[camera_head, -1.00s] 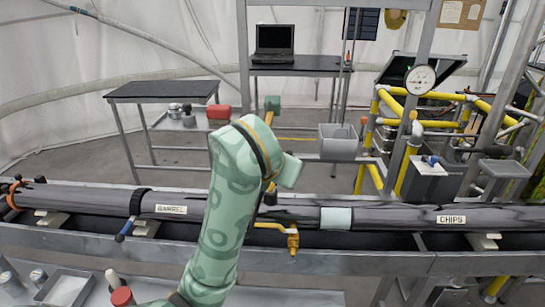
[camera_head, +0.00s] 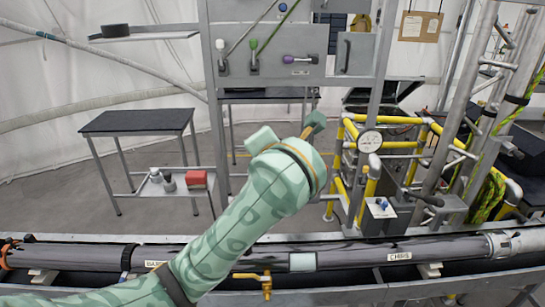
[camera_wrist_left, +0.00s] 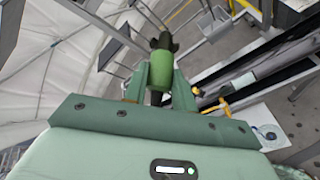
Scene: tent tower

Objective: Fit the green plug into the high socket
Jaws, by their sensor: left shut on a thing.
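My left gripper (camera_head: 314,122) is raised in front of the frame, pointing away from me and mostly hidden behind my wrist. The left wrist view shows its two fingers (camera_wrist_left: 160,88) shut on the green plug (camera_wrist_left: 162,70), a green cylinder with a dark far end. The plug is held in the air, apart from any socket I can make out. A grey panel (camera_head: 270,72) stands higher, behind the gripper, with a white-knobbed lever (camera_head: 221,46), a green-knobbed lever (camera_head: 253,44) and a purple-knobbed lever (camera_head: 288,59). I cannot tell which part is the high socket. My right gripper is not in view.
A long dark pipe (camera_head: 350,260) on a metal bench crosses the front. Yellow pipes with a round gauge (camera_head: 369,141) stand to the right. A dark-topped table (camera_head: 137,122) and a red box (camera_head: 196,179) are at the left. A shelf (camera_head: 144,34) hangs upper left.

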